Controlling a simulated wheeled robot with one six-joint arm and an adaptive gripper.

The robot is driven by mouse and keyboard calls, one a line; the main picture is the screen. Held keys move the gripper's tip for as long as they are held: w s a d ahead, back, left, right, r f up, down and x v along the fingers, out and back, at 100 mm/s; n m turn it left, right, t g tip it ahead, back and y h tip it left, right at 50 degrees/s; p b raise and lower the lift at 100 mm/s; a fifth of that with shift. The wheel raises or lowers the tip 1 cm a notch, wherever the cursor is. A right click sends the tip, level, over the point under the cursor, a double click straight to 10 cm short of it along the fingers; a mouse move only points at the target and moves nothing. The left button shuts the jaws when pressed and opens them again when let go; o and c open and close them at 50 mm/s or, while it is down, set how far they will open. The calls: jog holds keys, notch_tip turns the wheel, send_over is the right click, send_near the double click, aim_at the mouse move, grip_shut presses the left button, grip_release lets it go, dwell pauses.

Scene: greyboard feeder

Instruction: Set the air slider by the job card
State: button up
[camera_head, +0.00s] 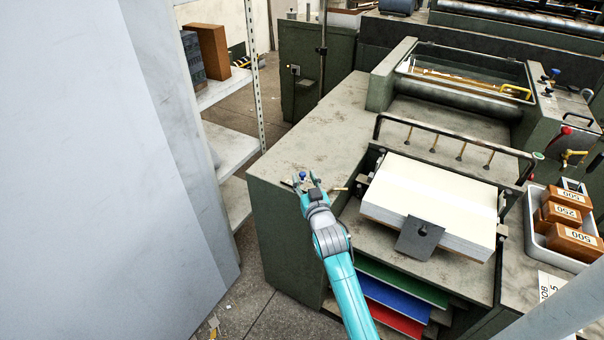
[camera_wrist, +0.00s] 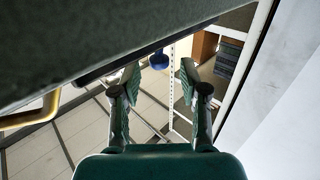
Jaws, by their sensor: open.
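A small blue knob (camera_head: 303,175), which looks like the air slider's handle, is at the left end of the feeder top. In the wrist view the blue knob (camera_wrist: 157,60) shows between and beyond the fingertips. My gripper (camera_head: 304,184) is open at the knob, one finger on either side; I cannot tell whether it touches. In the wrist view the open gripper (camera_wrist: 159,75) holds nothing. The job card (camera_head: 552,287) lies at the right, partly cut by a pale post; "JOB" and a 5 show. The slider's scale cannot be read.
A cream paper stack (camera_head: 430,195) with a dark plate on it stands right of my arm. A white tray (camera_head: 536,240) holds brown blocks marked 500 and 250. A pale panel (camera_head: 100,150) stands left. Coloured boards (camera_head: 385,298) lie below the stack.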

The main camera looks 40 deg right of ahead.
aim_at(303, 175)
jog(key=shift+x, duration=1.5)
grip_shut()
